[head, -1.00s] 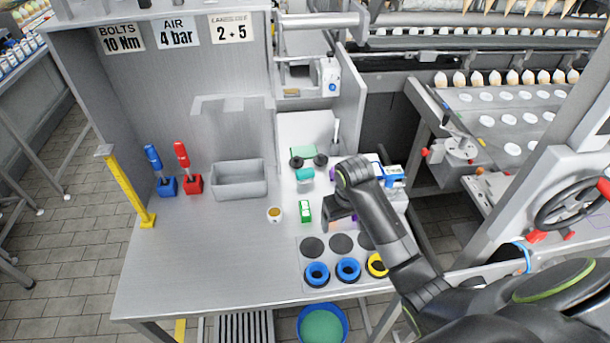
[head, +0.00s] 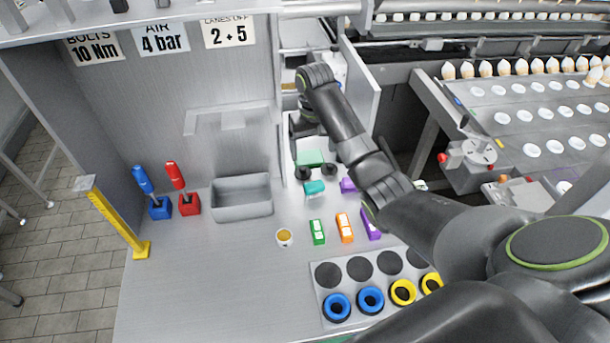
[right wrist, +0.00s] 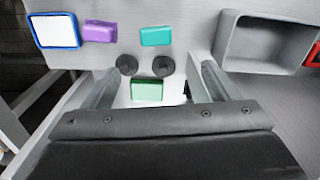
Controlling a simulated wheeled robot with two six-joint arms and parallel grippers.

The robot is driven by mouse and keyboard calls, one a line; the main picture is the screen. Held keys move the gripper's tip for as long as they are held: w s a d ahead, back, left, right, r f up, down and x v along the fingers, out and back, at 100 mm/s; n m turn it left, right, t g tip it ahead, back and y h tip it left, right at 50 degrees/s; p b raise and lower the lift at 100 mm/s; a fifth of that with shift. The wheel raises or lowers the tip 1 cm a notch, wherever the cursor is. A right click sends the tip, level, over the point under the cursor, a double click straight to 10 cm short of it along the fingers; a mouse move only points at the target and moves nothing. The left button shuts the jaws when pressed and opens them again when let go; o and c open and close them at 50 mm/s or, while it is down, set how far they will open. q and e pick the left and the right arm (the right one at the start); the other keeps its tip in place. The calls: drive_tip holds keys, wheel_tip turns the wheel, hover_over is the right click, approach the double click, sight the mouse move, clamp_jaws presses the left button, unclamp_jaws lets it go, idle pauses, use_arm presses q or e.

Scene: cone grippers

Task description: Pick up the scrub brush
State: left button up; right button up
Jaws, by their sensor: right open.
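I cannot pick out the scrub brush for certain. A green block (head: 310,158), possibly part of it, lies on the white surface at the back of the bench. In the right wrist view the green block (right wrist: 147,90) shows between the fingers, untouched. My right gripper (head: 306,135) points down over this spot, open and empty; its two spread fingers also show in the right wrist view (right wrist: 160,70). A small dark piece (right wrist: 187,88) beside one finger is too small to tell. My left gripper is out of view.
Two black knobs (head: 303,173) stand in front of the green block, with a teal block (head: 314,187) nearer. A grey bin (head: 242,197) stands left; a metal panel (head: 360,80) rises right. Coloured blocks and ring holders (head: 337,306) lie nearer.

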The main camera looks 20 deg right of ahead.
drive_tip(key=b, duration=0.8)
hover_over(314, 185)
drive_tip(key=f, duration=0.7)
drive_tip(key=shift+w+a+f, duration=0.1)
drive_tip(key=shift+a, duration=0.2)
wheel_tip(314, 185, down, 3)
drive_tip(key=shift+f+p, duration=0.1)
drive_tip(key=shift+p, duration=0.4)
drive_tip(key=shift+f, duration=0.85)
drive_tip(key=f, duration=0.2)
drive_tip(key=f+p, duration=0.1)
drive_tip(key=f, duration=0.1)
drive_tip(key=shift+d, duration=0.4)
drive_tip(key=shift+f, duration=0.4)
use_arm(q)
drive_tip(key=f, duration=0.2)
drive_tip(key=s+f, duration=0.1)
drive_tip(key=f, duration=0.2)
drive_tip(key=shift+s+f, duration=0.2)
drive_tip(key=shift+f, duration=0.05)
